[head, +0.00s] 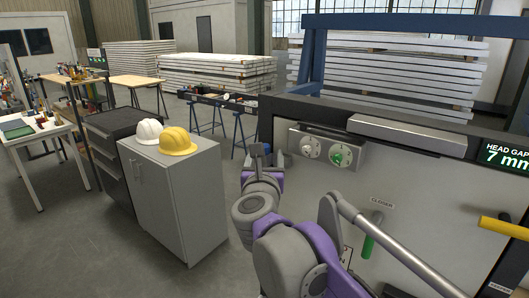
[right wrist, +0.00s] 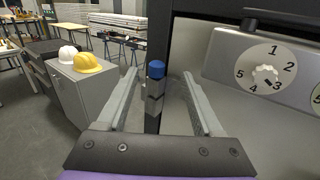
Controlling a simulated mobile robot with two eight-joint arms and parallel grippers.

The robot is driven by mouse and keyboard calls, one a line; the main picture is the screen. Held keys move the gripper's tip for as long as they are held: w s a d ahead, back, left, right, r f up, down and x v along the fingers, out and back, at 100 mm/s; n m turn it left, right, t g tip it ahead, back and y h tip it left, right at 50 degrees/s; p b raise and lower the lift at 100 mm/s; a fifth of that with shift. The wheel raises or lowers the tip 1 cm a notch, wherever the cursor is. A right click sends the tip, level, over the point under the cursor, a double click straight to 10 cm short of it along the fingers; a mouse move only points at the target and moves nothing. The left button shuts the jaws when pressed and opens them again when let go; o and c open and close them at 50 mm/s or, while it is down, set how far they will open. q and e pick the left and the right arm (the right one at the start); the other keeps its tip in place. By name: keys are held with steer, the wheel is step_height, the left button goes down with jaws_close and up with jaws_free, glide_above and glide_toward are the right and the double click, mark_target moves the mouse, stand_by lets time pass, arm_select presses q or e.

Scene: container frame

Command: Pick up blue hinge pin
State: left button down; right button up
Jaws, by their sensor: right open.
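The blue hinge pin (right wrist: 156,69) shows in the right wrist view as a blue cap on top of a grey hinge at the left edge of the upright panel. It stands upright between the two fingers of my right gripper (right wrist: 160,75), which are spread wide apart. I see gaps between the pin and both fingers. In the head view my right gripper (head: 260,152) is at the panel's left edge; the blue cap cannot be made out clearly there. My left gripper is not in view.
The grey panel (head: 300,200) carries a control box with dials (head: 320,148) right of the hinge, a green handle (head: 372,236) and a yellow bar (head: 503,229). A grey cabinet (head: 190,200) with white and yellow hard hats stands left. Open floor lies between cabinet and panel.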

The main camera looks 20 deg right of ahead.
steer(key=x, duration=0.5)
steer(key=shift+w+a+f, duration=0.1)
steer(key=shift+a+f, duration=0.05)
steer(key=shift+f, duration=0.25)
steer(key=shift+c, duration=0.4)
jaws_close()
